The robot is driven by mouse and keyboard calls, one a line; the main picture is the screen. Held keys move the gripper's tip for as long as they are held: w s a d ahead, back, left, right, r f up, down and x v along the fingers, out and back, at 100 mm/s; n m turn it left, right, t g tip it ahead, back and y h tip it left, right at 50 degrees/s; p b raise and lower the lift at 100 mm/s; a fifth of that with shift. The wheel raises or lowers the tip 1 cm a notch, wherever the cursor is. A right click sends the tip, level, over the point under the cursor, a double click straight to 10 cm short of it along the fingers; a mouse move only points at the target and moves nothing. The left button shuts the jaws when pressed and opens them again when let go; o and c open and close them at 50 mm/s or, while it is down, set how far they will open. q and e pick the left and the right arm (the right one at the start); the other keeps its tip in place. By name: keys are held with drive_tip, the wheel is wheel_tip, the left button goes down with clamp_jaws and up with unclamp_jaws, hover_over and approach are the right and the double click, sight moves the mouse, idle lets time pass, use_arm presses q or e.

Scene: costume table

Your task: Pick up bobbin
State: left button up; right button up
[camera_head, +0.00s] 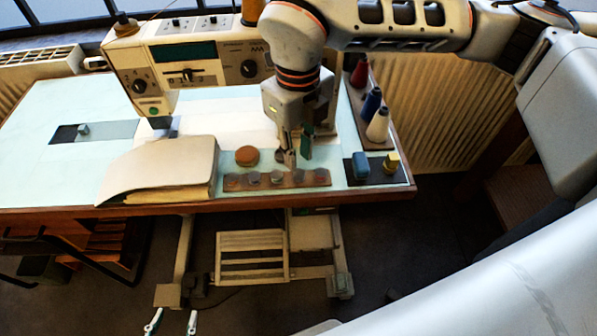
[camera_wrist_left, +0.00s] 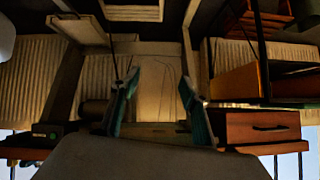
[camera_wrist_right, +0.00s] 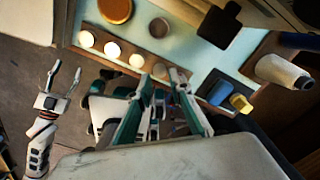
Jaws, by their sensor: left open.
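In the right wrist view a small grey round piece (camera_wrist_right: 158,27), which looks like a bobbin, lies on the pale blue table top. A row of small discs, likely bobbins too, sits in a brown strip holder (camera_head: 306,185) along the table's front edge. They show as pale discs (camera_wrist_right: 112,49) in the right wrist view. My right gripper (camera_head: 295,150) points down over the table just behind the strip.
An orange-brown round piece (camera_head: 247,156) lies left of my right gripper. A beige folded cover (camera_head: 160,170) is further left, with the sewing machine (camera_head: 190,65) behind. Thread cones (camera_head: 377,125), a blue block (camera_head: 361,165) and a yellow piece (camera_head: 391,163) stand at right.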

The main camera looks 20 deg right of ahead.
sight(297, 171)
wheel_tip(297, 171, down, 4)
drive_tip(key=shift+a+f+b, duration=0.1)
drive_tip(key=shift+b, duration=0.4)
drive_tip(key=shift+w+f, duration=0.1)
drive_tip(key=shift+f, duration=0.15)
drive_tip(key=shift+r, duration=0.1)
drive_tip(key=shift+c, duration=1.2)
use_arm(q)
drive_tip(key=shift+w+d+r, duration=0.35)
drive_tip(key=shift+w+r, duration=0.05)
drive_tip(key=shift+w, duration=0.25)
use_arm(e)
drive_tip(key=shift+c, duration=0.8)
